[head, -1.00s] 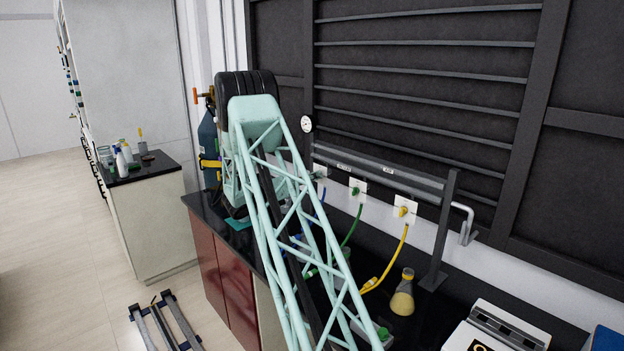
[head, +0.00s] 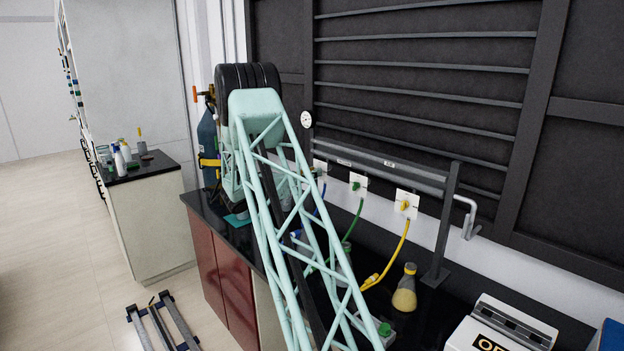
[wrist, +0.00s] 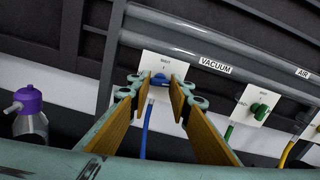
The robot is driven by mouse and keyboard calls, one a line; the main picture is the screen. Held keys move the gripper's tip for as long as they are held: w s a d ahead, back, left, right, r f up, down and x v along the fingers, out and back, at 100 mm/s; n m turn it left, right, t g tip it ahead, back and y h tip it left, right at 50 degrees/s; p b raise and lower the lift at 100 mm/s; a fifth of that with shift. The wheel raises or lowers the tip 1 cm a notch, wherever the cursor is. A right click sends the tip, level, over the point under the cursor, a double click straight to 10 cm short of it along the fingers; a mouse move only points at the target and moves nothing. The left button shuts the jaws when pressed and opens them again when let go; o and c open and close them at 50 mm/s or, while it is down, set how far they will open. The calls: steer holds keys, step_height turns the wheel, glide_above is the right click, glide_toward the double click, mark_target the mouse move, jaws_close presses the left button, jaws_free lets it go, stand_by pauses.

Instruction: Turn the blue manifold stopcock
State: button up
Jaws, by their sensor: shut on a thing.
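The blue stopcock (wrist: 159,79) sits on a white wall plate (wrist: 151,66) marked "WAIT", below the grey manifold rail, in the wrist view. A blue hose (wrist: 146,132) hangs below it. My gripper (wrist: 159,86) is shut on the blue stopcock, with its tan-padded fingers on either side of the handle. The fingers partly cover the plate. In the head view my arm hides the gripper, and the blue stopcock cannot be made out clearly.
A green stopcock (wrist: 259,111) is to the right on the same rail, and a yellow one (head: 405,205) beyond it. A flask (head: 404,291) stands on the dark bench near the rail post. A purple-capped bottle (wrist: 29,108) is at left in the wrist view.

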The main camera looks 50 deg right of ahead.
steer(key=shift+m+b, duration=0.7)
steer(key=shift+m, duration=0.2)
steer(key=o, duration=0.8)
steer(key=shift+o, duration=0.2)
steer(key=shift+a, duration=0.1)
steer(key=v, duration=1.2)
steer(key=shift+r, duration=0.1)
